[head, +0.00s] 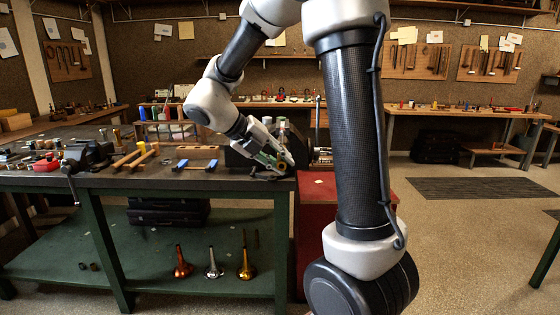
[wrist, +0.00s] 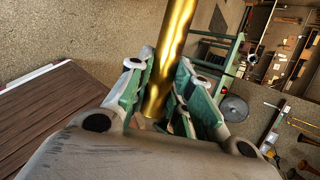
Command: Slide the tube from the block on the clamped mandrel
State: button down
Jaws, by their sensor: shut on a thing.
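A shiny brass tube (wrist: 172,55) runs up from between the green fingers of my gripper (wrist: 158,108) in the wrist view. The fingers are closed on it near its lower end, and its upper end runs out of the picture. In the head view my gripper (head: 279,163) is at the right end of the workbench, low over the top; the tube is hard to make out there. A dark bench vise (head: 88,155) stands at the left of the bench. I cannot make out the mandrel or tell which piece is the tube's block.
The dark workbench (head: 150,182) carries hammers (head: 140,158), a blue-ended wooden piece (head: 195,163) and several bottles (head: 155,113) behind. A red cabinet (head: 316,200) stands at its right end. Brass mouthpiece-like parts (head: 246,265) stand on the lower shelf. Floor is free at right.

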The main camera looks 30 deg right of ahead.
jog(key=shift+w+d, duration=0.1)
jog(key=shift+w, duration=0.05)
jog(key=shift+w+d, duration=0.55)
jog(key=shift+w, duration=0.2)
jog(key=shift+w+d, duration=0.5)
jog(key=shift+w, duration=0.25)
dwell(0.4)
jog(key=shift+w+d, duration=1.1)
jog(key=shift+w, duration=0.55)
jog(key=shift+w+d, duration=1.15)
jog(key=shift+w, duration=0.55)
jog(key=shift+w+d, duration=1.1)
jog(key=shift+w, duration=0.55)
jog(key=c, duration=1.2)
grip_release()
jog(key=v, duration=1.2)
jog(key=shift+w, duration=0.1)
